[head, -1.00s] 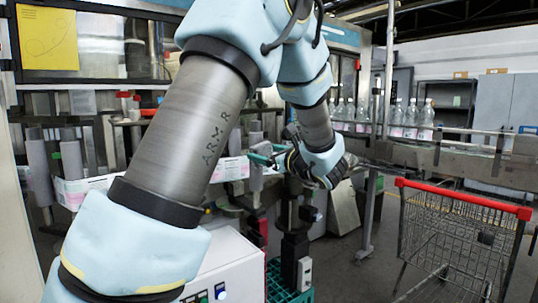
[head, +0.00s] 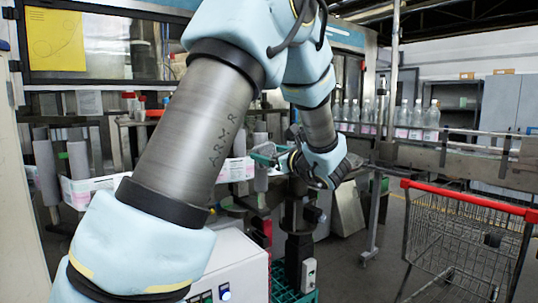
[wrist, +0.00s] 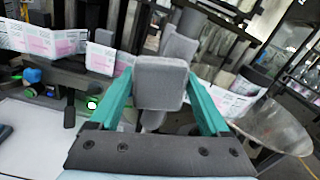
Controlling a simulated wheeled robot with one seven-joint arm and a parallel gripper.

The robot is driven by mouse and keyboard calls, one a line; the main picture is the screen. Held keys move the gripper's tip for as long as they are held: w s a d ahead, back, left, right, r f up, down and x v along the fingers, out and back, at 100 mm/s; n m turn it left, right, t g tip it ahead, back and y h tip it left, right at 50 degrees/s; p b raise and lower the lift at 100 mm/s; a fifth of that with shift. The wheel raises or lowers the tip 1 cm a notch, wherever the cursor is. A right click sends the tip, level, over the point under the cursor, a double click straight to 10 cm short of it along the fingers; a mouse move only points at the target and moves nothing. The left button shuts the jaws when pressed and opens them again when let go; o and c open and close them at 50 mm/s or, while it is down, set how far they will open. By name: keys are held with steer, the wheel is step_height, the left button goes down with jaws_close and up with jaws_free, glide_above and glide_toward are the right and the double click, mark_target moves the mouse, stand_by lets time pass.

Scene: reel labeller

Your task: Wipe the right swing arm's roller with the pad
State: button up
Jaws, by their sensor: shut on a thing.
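My gripper (wrist: 160,88) has teal fingers shut on a grey, block-shaped pad (wrist: 160,82), seen in the middle of the wrist view. A grey cylindrical roller (wrist: 180,46) stands behind the pad there, partly hidden by it. In the head view my gripper (head: 266,154) is beside the right swing arm's upright grey roller (head: 261,181). The pad appears close to the roller, but I cannot tell whether they touch. My arm hides part of the machine to the left of the roller.
More grey rollers (head: 46,165) stand at the left, with a white and pink label web (head: 92,188) running past. A white control box (head: 232,268) sits below. A shopping cart (head: 465,235) and a conveyor with bottles (head: 415,118) are at the right.

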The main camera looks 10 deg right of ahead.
mark_target(276, 151)
steer(key=shift+w+a, duration=0.25)
steer(key=shift+w, duration=0.4)
steer(key=shift+w+d, duration=0.35)
steer(key=shift+d, duration=0.55)
steer(key=shift+w+d, duration=0.35)
steer(key=shift+d, duration=0.5)
steer(key=shift+w, duration=0.15)
